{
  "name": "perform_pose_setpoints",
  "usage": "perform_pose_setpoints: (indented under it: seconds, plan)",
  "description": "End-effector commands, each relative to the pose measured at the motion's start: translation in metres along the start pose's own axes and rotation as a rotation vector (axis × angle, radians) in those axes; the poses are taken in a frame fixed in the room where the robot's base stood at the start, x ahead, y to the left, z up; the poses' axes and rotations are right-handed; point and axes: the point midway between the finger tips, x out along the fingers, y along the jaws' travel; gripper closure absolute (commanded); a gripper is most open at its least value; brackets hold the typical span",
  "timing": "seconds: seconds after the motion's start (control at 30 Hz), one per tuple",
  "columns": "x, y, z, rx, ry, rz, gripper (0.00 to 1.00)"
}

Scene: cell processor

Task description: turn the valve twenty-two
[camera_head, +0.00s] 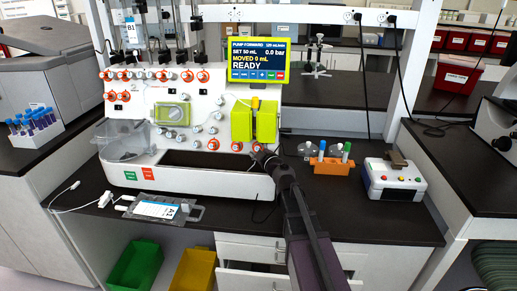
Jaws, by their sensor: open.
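The cell processor (190,120) is a white machine on the dark bench, with several orange-red valve knobs on its front panel. Some knobs sit in rows at the upper left. Others, such as one low knob (213,144) and another beside it (237,146), sit near the panel's lower right. The valve numbers are too small to read, so I cannot tell which knob is valve twenty-two. My gripper (262,153) is open at the panel's lower right, below the yellow-green block (254,122). It partly hides a knob there; contact cannot be told.
A screen (258,60) on top reads READY. An orange rack (331,167) with capped tubes and a small white device (394,180) stand right of my arm. A grey tray (185,212) with a bag lies in front. A drawer (250,282) below is ajar.

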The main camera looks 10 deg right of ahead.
Motion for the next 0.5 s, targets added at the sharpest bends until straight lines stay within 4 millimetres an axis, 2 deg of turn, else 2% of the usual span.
perform_pose_setpoints:
  seconds: [0.07,0.3,0.5]
  plan:
    - [-0.0004,0.0007,0.0010,0.000,-0.001,0.001,0.31]
    - [-0.0007,0.0016,0.0020,0.000,-0.002,0.002,1.00]
    - [-0.0006,0.0022,0.0022,-0.003,-0.002,0.000,1.00]
